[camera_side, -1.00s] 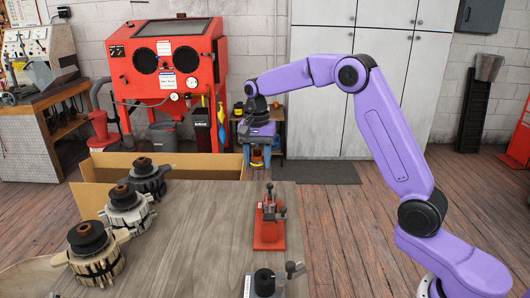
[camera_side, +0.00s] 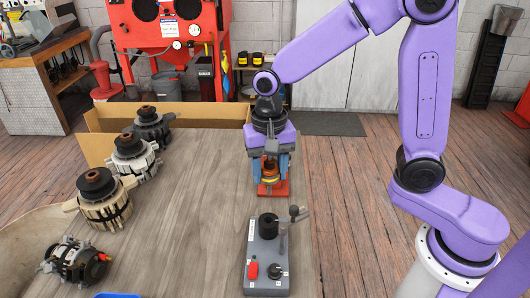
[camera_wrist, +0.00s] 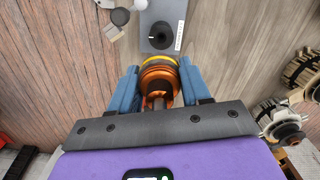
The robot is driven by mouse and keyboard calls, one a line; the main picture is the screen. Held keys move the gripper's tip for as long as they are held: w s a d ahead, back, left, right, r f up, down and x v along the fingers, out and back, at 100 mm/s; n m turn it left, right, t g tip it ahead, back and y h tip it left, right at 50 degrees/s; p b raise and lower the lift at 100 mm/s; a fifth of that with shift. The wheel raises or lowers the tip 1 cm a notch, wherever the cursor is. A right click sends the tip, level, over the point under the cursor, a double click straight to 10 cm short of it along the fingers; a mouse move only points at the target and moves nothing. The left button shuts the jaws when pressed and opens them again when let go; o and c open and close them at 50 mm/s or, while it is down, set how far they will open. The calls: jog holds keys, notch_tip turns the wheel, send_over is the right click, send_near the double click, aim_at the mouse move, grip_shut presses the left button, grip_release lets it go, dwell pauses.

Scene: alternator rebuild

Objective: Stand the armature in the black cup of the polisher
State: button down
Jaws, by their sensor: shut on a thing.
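My gripper (camera_side: 270,168) is shut on the armature (camera_side: 269,172), a copper-orange part with a yellow ring. It holds the armature in front of the red stand at the table's far right. In the wrist view the armature (camera_wrist: 158,78) sits between the blue fingers. The polisher (camera_side: 258,250) is a grey box nearer the side camera. Its black cup (camera_side: 268,224) is at the far end of its top and looks empty. The cup also shows in the wrist view (camera_wrist: 160,36), just beyond the armature and apart from it.
A lever with a dark ball (camera_side: 295,211) rises at the polisher's right side. A red switch (camera_side: 252,271) and black knob (camera_side: 276,271) sit on its near end. The red stand (camera_side: 274,189) is partly hidden. Several alternator parts (camera_side: 104,198) line the left. The middle tabletop is clear.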

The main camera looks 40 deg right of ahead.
aim_at(269, 194)
jog(key=shift+f, duration=3.85)
jog(key=shift+f, duration=2.85)
dwell(0.7)
jog(key=shift+c, duration=2.2)
grip_release()
